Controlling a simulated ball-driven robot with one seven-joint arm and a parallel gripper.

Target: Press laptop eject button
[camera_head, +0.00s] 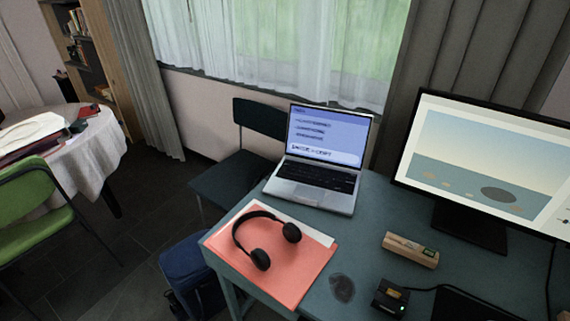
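An open silver laptop (318,190) with a black keyboard sits at the back left of the blue-grey table. Its lit screen (327,138) shows a blue page with lines of text, too small to read surely. I cannot make out an eject button on it at this size. My gripper is not in view.
Black headphones (262,240) lie on a red folder (299,279) in front of the laptop. A large monitor (483,160) stands at the right. A tan block-shaped device (411,250) and a small black device (390,297) lie on the table (368,228). A dark chair (235,178) stands behind.

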